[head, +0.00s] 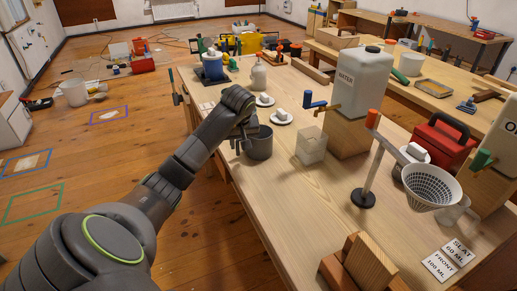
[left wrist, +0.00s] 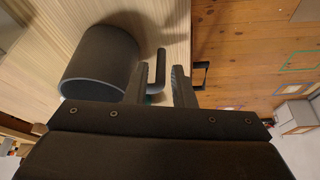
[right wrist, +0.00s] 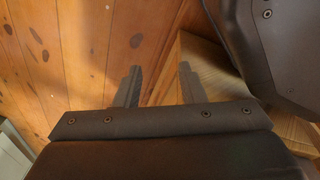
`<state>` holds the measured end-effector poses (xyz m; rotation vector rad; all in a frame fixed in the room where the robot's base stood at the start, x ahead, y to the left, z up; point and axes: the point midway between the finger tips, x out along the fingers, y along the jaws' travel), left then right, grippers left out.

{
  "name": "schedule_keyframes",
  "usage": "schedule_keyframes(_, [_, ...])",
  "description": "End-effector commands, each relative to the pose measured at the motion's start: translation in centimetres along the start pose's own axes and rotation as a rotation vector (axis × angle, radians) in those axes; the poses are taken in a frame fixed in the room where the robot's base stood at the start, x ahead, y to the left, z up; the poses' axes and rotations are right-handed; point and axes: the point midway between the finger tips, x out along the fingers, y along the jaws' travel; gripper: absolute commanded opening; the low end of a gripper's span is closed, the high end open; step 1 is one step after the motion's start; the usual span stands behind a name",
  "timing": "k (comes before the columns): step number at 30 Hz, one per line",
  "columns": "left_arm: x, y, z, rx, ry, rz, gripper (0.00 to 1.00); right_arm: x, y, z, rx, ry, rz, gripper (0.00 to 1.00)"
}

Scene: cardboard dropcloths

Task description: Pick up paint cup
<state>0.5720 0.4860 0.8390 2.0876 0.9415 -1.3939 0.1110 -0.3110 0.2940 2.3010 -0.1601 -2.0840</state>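A dark grey paint cup (head: 260,147) with a handle stands upright on the wooden table near its left edge. In the left wrist view the cup (left wrist: 98,65) is left of my fingers, and its dark handle (left wrist: 160,66) shows between the two finger lines. My left gripper (head: 240,145) is at the cup's left side. In the left wrist view it (left wrist: 160,90) is open, with a gap on each side of the handle. My right gripper (right wrist: 158,85) is open and empty; it does not show in the head view.
Right of the cup stand a translucent square container (head: 311,147) and a blue-handled tap (head: 316,104) by the white water jug (head: 357,82). Two small white dishes (head: 281,118) sit behind it. A funnel (head: 432,186) on a stand is farther right.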

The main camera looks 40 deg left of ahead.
Motion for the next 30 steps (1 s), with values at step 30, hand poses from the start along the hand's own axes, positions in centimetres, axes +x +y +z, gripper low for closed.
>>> schedule_keyframes(30, [4.5,-0.2,-0.6,0.000,0.001,0.001,0.00,-0.2,0.0,-0.1,0.000,0.004,-0.001,0.36])
